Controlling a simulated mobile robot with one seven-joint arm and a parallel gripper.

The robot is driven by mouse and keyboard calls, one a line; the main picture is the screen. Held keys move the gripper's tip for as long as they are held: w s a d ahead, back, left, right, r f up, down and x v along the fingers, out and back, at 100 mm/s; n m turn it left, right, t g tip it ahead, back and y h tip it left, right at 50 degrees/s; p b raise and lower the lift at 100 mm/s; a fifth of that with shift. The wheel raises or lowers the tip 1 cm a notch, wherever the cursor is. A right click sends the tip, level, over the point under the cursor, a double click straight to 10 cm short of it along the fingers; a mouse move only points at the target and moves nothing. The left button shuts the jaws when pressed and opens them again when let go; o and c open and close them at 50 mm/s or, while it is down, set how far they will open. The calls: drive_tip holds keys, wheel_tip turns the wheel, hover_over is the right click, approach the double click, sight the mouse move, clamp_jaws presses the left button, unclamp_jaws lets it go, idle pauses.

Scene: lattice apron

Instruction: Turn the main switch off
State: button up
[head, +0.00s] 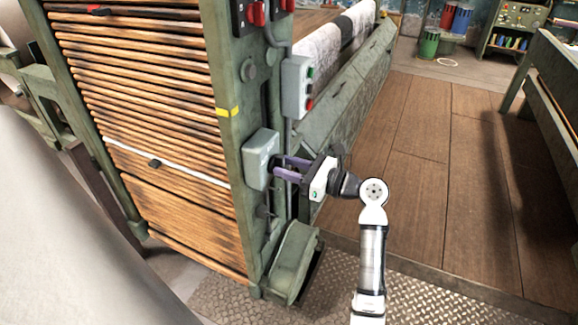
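A grey-green switch box (262,158) is fixed to the green machine post, left of the picture's middle. It may be the main switch; I see no readable label. My gripper (276,166) reaches in from the right, its purple fingers pointing left at the box's right side. The fingers stand apart with a dark gap between them. Any lever or handle there is hidden or too small to make out, and I cannot tell whether the fingertips touch the box. The switch's position does not show.
A grey push-button box (296,87) with green and red buttons hangs just above my gripper. Red knobs (257,13) sit higher on the post. A green housing (294,262) stands below. Wooden floor (430,160) is clear to the right; a green bench (553,85) borders it.

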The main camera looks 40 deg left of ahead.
drive_tip(key=shift+c, duration=0.3)
clamp_jaws()
drive_tip(key=shift+n, duration=0.3)
drive_tip(key=shift+s+n+p, duration=0.1)
drive_tip(key=shift+n+p, duration=0.45)
drive_tip(key=shift+n, duration=0.35)
drive_tip(key=n+b, duration=0.1)
drive_tip(key=n, duration=0.4)
drive_tip(key=n+b, duration=0.2)
drive_tip(key=n, duration=0.3)
drive_tip(key=n+b, duration=0.2)
drive_tip(key=n, duration=0.3)
drive_tip(key=shift+s+f+n, duration=0.3)
drive_tip(key=shift+f, duration=0.1)
drive_tip(key=shift+d, duration=0.1)
